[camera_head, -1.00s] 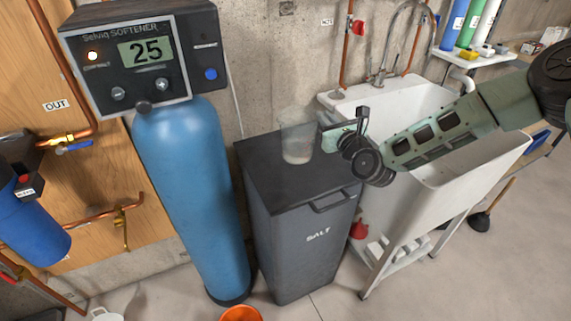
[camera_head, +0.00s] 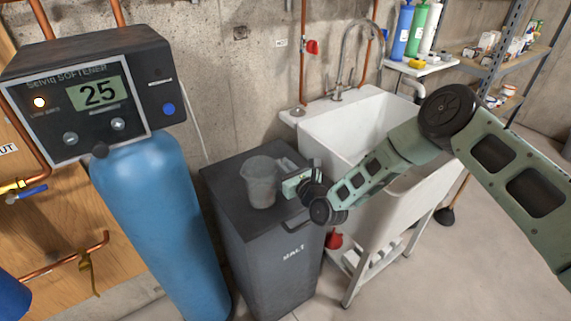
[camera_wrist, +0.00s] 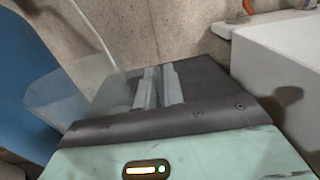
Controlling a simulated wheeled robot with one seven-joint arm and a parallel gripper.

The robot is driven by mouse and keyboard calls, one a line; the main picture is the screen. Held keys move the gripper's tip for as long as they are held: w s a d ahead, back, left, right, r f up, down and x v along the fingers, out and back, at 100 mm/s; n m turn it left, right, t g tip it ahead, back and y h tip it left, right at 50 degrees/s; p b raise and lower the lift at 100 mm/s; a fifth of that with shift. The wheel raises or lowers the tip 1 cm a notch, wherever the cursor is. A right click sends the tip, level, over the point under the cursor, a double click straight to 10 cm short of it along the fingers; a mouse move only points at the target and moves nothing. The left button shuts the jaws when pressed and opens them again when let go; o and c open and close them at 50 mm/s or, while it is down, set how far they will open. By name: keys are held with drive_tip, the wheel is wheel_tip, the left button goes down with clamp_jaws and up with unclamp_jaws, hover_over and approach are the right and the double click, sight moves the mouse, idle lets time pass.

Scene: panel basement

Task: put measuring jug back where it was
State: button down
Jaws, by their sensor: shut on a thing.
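The measuring jug (camera_head: 261,182) is clear and see-through and stands upright over the dark lid of the salt bin (camera_head: 226,187). I cannot tell whether its base touches the lid. My gripper (camera_head: 285,175) is at the jug's right side and shut on it. In the wrist view the jug (camera_wrist: 75,95) is a faint clear shape at the left, and the gripper fingers (camera_wrist: 158,88) lie close together in the middle. The exact contact with the jug is hard to make out.
The blue softener tank (camera_head: 150,210) stands close at the left of the bin. A white sink (camera_head: 350,125) stands to the right, with a tap (camera_head: 345,60) behind it. A small shelf (camera_head: 420,67) with coloured bottles is beyond. The bin lid around the jug is bare.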

drive_tip(key=shift+f+b, duration=0.1)
drive_tip(key=shift+b, duration=0.2)
drive_tip(key=c, duration=1.5)
unclamp_jaws()
